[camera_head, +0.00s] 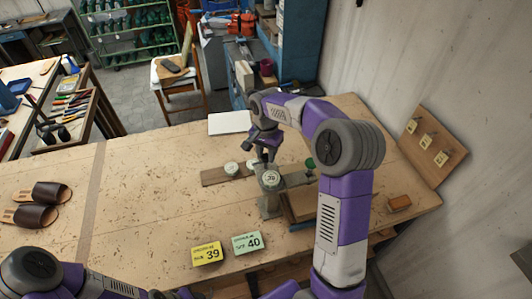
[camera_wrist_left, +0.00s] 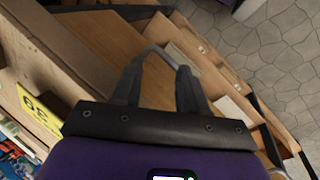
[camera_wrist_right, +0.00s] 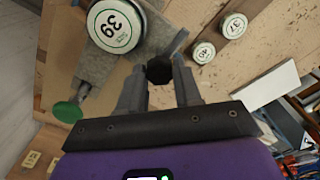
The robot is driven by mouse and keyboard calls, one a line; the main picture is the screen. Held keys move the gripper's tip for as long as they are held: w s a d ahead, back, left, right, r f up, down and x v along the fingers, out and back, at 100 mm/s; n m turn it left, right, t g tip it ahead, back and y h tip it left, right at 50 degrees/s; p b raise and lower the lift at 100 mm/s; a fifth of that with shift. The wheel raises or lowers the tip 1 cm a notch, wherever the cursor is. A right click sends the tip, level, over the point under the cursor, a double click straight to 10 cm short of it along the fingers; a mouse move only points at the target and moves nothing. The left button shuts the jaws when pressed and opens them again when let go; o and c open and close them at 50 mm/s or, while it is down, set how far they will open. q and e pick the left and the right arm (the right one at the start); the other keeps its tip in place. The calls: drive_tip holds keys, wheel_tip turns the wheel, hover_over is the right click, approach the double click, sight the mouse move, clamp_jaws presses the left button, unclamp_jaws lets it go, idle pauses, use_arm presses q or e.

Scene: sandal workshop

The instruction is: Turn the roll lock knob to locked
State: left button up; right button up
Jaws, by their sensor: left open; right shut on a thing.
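The small press-like device (camera_head: 270,202) stands on the bench with a round white disc marked 39 (camera_head: 271,179) on its top. In the right wrist view the disc (camera_wrist_right: 117,26) is at upper left. A dark faceted knob (camera_wrist_right: 159,70) sits between the fingertips of my right gripper (camera_wrist_right: 159,88), which is shut on it. In the head view my right gripper (camera_head: 264,157) is just behind the disc, and the knob is hard to make out. A green knob (camera_head: 310,163) is on the device's right side. My left gripper (camera_wrist_left: 159,78) is open, below the bench front.
A wooden strip (camera_head: 214,176) with smaller numbered discs lies left of the device. Yellow card 39 (camera_head: 207,253) and green card 40 (camera_head: 247,243) lie near the front edge. Brown sandals (camera_head: 40,205) are at left. The middle-left bench is clear. A tag board (camera_head: 432,146) leans at right.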

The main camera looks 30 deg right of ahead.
drive_tip(key=shift+n, duration=0.3)
drive_tip(key=n, duration=0.3)
drive_tip(key=shift+n, duration=0.4)
drive_tip(key=n, duration=0.4)
drive_tip(key=shift+p, duration=0.35)
drive_tip(key=n, duration=0.5)
drive_tip(key=n+p, duration=0.1)
drive_tip(key=n, duration=0.3)
drive_tip(key=o, duration=1)
drive_tip(key=shift+o, duration=0.2)
drive_tip(key=shift+r, duration=0.1)
